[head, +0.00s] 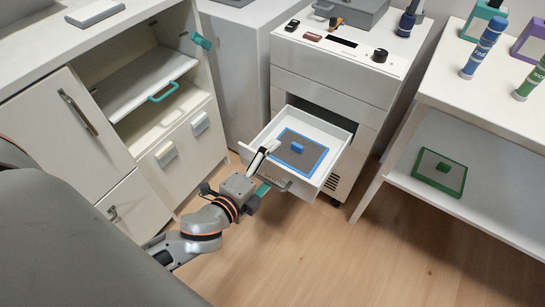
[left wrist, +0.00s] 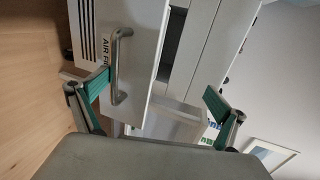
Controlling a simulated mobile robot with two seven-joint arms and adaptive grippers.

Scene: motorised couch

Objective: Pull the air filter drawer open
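The air filter drawer (head: 334,166) of the white cabinet stands pulled out. A blue-framed grey filter with a blue grip (head: 298,147) lies inside it. My left gripper (head: 264,168) is at the drawer's front. In the left wrist view its teal-padded fingers (left wrist: 156,92) are spread wide with nothing clamped between them. The curved metal handle (left wrist: 119,65) lies between the fingers, close to the left-hand one, beside a partly hidden "AIR FI…" label. I cannot tell whether that finger touches the handle. My right gripper is in neither view.
A white table (head: 480,108) with bottles stands at the right, with a green-framed filter (head: 438,172) on its lower shelf. An open white cabinet (head: 160,75) is at the left. A grey padded surface (head: 70,250) fills the lower left. The wooden floor (head: 300,245) in front is clear.

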